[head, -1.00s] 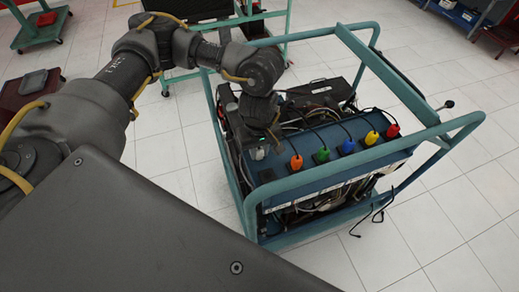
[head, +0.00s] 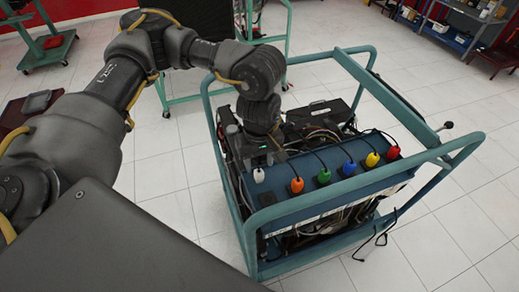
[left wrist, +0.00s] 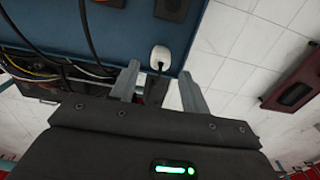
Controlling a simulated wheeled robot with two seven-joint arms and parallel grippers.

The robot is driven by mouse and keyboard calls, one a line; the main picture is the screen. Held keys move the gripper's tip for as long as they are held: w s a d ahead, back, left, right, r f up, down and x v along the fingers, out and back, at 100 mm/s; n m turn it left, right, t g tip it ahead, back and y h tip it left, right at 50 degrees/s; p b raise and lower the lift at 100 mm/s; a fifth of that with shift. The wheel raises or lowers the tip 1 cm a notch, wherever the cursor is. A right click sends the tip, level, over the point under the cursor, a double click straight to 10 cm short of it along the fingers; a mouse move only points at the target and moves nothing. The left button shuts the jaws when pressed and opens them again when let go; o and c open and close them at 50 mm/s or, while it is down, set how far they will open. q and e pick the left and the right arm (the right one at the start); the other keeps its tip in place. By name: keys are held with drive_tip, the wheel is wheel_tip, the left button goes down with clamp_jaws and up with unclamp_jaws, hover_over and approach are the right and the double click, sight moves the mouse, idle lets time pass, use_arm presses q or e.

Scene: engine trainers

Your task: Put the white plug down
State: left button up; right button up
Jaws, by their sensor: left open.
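The white plug (head: 259,175) stands on the left end of the blue panel (head: 315,178) of the engine trainer. Its cable shows in the left wrist view, where the white plug (left wrist: 160,54) lies just beyond my fingertips. My left gripper (head: 268,152) is above and behind the plug, largely hidden by its own wrist in the head view. In the left wrist view the two fingers of my left gripper (left wrist: 160,86) are spread apart with nothing held between them. Whether the plug is seated in a socket is hidden. My right gripper is not in view.
A teal tube frame (head: 350,187) surrounds the engine.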

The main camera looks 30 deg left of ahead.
sight(259, 171)
use_arm(q)
wheel_tip(259, 171, up, 6)
drive_tip(key=shift+r+b, duration=0.15)
drive_tip(key=shift+b, duration=0.25)
idle(0.3)
